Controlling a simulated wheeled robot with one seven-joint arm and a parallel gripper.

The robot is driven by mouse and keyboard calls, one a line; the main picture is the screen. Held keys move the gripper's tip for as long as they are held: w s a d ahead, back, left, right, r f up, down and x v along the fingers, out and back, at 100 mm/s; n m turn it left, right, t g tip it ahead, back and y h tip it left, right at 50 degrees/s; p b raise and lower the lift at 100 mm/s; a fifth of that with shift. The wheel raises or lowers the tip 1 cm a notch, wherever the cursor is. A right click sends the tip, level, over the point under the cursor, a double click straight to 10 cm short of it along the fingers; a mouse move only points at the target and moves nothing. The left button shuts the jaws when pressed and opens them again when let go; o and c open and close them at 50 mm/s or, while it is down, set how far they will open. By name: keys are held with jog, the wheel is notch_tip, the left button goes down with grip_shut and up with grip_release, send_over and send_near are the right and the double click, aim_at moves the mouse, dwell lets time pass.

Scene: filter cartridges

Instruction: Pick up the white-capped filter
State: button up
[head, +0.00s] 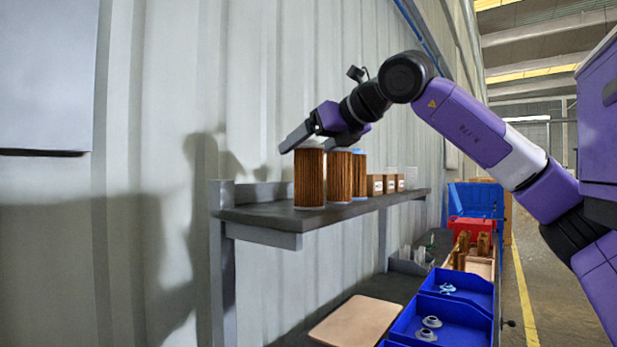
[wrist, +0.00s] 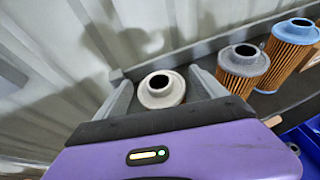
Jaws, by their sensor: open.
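The white-capped filter (head: 310,178) is a brown pleated cylinder standing upright at the near left end of the dark wall shelf. In the wrist view its off-white ring cap (wrist: 161,89) lies between the two fingers of my gripper (wrist: 162,88). In the head view my gripper (head: 308,144) is at the height of the filter's top, its fingers open. The cap looks apart from both fingers; the finger depth along the filter is hard to tell. A grey-capped filter (wrist: 243,64) and a blue-capped filter (wrist: 293,45) stand to its right.
The shelf (head: 270,214) also holds small brown boxes (head: 383,184) farther along. The corrugated wall (head: 165,120) is close behind. Below are blue bins (head: 440,318), a red bin (head: 469,226) and a tan board (head: 356,324).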

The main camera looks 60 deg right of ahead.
jog(key=x, duration=0.3)
jog(key=shift+s, duration=0.1)
grip_shut()
jog(key=shift+r, duration=0.1)
